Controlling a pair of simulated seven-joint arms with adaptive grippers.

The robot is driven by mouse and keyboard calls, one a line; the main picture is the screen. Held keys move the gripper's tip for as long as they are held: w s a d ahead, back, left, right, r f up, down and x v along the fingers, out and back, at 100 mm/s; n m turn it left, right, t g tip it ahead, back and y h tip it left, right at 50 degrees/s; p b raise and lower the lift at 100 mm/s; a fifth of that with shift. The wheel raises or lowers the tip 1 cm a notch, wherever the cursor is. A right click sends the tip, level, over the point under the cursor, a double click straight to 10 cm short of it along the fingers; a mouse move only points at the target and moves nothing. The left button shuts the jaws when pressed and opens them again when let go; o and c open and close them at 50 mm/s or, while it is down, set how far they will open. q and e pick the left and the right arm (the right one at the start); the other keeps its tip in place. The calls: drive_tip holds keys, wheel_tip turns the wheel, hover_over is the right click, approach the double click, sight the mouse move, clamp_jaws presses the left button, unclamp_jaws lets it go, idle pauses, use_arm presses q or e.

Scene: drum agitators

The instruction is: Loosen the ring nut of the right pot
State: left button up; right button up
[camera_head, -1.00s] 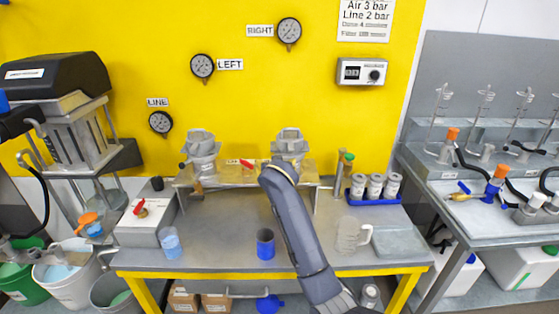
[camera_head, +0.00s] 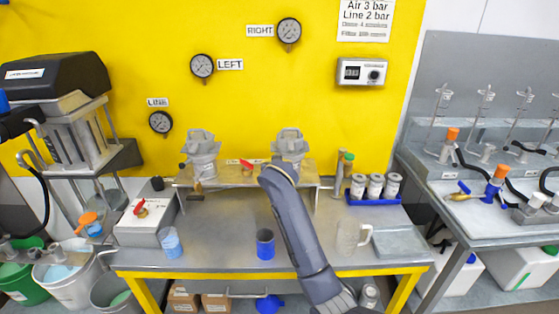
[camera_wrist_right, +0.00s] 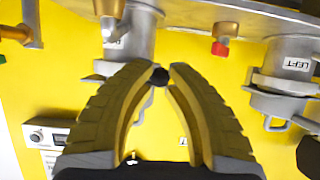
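The right pot (camera_head: 289,142) is a grey metal vessel on the raised shelf at the back of the bench. It also shows, upside down, at the upper left of the right wrist view (camera_wrist_right: 128,42). My right gripper (camera_wrist_right: 161,70) has its olive fingertips close together around a small black knob (camera_wrist_right: 160,76), which appears to belong to the ring nut's handle. The ring nut is largely hidden behind the fingers. In the head view my right forearm hides this gripper. The left pot (camera_head: 202,150) stands apart on the same shelf.
A red-handled valve (camera_head: 247,164) sits between the pots. A tall green-topped tube (camera_head: 345,166) and a blue rack of jars (camera_head: 374,199) stand right of the shelf. A blue cup (camera_head: 265,244) and a clear jug (camera_head: 350,236) stand on the bench front.

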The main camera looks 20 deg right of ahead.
idle(0.4)
drive_tip(key=shift+s+d, duration=0.65)
drive_tip(key=shift+d, duration=0.15)
drive_tip(key=shift+s+d, duration=0.45)
drive_tip(key=shift+d, duration=0.2)
drive_tip(key=shift+s+d, duration=0.45)
drive_tip(key=shift+d, duration=0.25)
drive_tip(key=shift+s, duration=0.1)
drive_tip(key=shift+s+d, duration=0.25)
drive_tip(key=shift+d, duration=0.4)
drive_tip(key=shift+s+d, duration=0.25)
drive_tip(key=shift+d, duration=0.5)
